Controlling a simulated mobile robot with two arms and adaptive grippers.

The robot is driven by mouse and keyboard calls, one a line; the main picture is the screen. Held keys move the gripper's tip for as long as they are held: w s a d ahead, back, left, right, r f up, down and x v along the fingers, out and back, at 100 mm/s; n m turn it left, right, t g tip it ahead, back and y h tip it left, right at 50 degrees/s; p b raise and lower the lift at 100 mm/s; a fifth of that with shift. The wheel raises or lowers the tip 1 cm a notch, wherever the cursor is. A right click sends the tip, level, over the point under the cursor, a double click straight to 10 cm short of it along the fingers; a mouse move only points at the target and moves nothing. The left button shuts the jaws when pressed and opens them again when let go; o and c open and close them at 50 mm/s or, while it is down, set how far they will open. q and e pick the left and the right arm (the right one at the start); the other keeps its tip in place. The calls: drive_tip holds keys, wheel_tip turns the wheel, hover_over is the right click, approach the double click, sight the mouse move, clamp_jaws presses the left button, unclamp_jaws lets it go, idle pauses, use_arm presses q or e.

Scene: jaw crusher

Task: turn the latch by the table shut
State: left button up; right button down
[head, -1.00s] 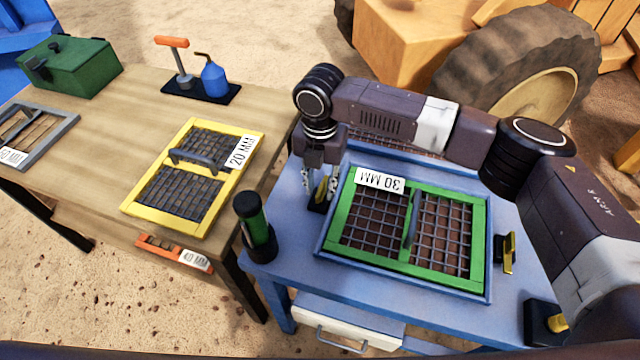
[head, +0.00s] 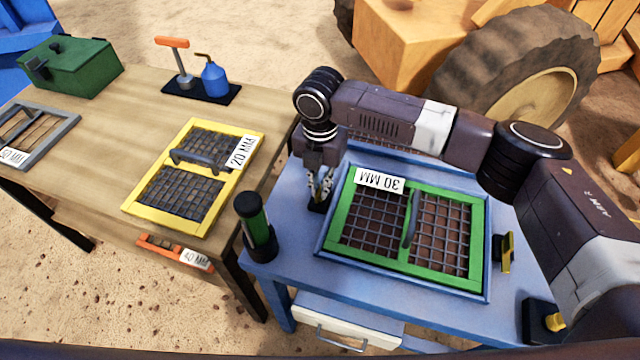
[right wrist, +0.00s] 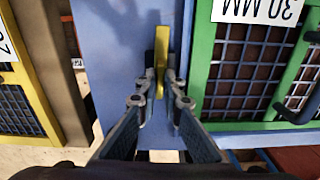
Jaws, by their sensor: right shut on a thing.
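The latch by the table is a yellow bar (right wrist: 161,55) on the blue stand, just left of the green-framed 30 MM screen (head: 340,222) in the head view. In the right wrist view the bar points away, roughly along the screen's side edge. My right gripper (head: 319,197) reaches down onto it. In the wrist view my right gripper (right wrist: 161,82) is closed with one finger on each side of the bar. In the head view the fingers mostly hide the latch. My left gripper is in neither view.
Another yellow latch (head: 507,252) stands at the screen's right side. The wooden table (head: 100,150) on the left bears a yellow 20 MM screen (head: 148,212) and a green box (head: 75,70).

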sight(320, 189)
drive_tip(key=m+p, duration=0.4)
drive_tip(key=p, duration=0.1)
drive_tip(key=m+p, duration=0.2)
drive_tip(key=m, duration=0.1)
drive_tip(key=shift+r+p, duration=0.3)
drive_tip(key=shift+p, duration=0.1)
drive_tip(key=shift+a+m+p, duration=0.1)
drive_tip(key=shift+m+p, duration=0.65)
drive_tip(key=shift+m, duration=0.25)
drive_tip(key=m+p, duration=0.3)
drive_tip(key=m, duration=0.1)
drive_tip(key=shift+f+m+p, duration=0.15)
drive_tip(key=shift+m+p, duration=1.15)
drive_tip(key=shift+m, duration=0.8)
drive_tip(key=c, duration=2.1)
unclamp_jaws()
drive_tip(key=shift+f, duration=0.1)
wheel_tip(320, 189, up, 12)
drive_tip(key=shift+r, duration=0.1)
